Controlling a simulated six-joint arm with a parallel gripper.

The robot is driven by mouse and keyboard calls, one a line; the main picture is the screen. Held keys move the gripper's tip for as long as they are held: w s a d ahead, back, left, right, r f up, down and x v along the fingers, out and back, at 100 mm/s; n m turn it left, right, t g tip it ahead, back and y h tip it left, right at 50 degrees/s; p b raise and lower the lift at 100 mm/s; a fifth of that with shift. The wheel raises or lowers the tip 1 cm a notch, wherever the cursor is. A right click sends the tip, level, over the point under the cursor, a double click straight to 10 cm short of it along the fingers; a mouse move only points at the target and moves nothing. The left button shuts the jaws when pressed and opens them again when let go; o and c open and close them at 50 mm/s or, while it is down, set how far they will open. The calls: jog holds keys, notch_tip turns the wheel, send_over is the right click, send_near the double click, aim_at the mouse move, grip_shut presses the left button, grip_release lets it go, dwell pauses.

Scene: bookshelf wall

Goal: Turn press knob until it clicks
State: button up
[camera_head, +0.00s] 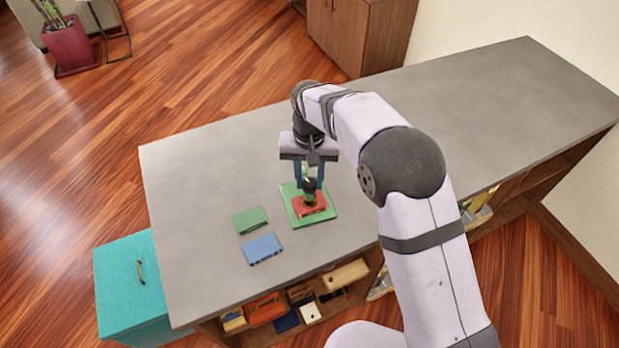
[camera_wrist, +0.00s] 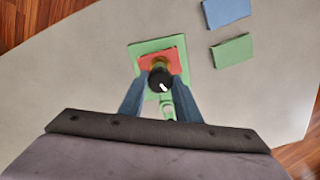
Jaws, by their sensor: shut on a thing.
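The press knob (camera_wrist: 160,80) is a dark round knob with a white mark, on a press with a red block and a green base. In the head view the knob (camera_head: 309,186) sits above the red block (camera_head: 309,205) on the green base (camera_head: 294,213). My gripper (camera_wrist: 160,93) points down from above, its two blue fingers on either side of the knob and shut on it. In the head view my gripper (camera_head: 309,182) partly hides the knob. A light green part (camera_wrist: 166,108) of the press shows between the fingers in the wrist view.
A green book (camera_head: 250,219) and a blue book (camera_head: 262,248) lie on the grey counter (camera_head: 200,190), left of the press. A teal cabinet (camera_head: 125,270) stands at the left. The counter's right part is clear.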

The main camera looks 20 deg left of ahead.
jog(key=m, duration=0.7)
jog(key=shift+m, duration=0.4)
jog(key=m, duration=0.7)
jog(key=shift+b, duration=0.4)
jog(key=m, duration=0.3)
jog(key=shift+m, duration=0.4)
jog(key=m, duration=0.3)
jog(key=shift+m, duration=0.3)
jog(key=m, duration=0.6)
jog(key=shift+m, duration=0.4)
jog(key=o, duration=1.1)
jog(key=shift+c, duration=0.2)
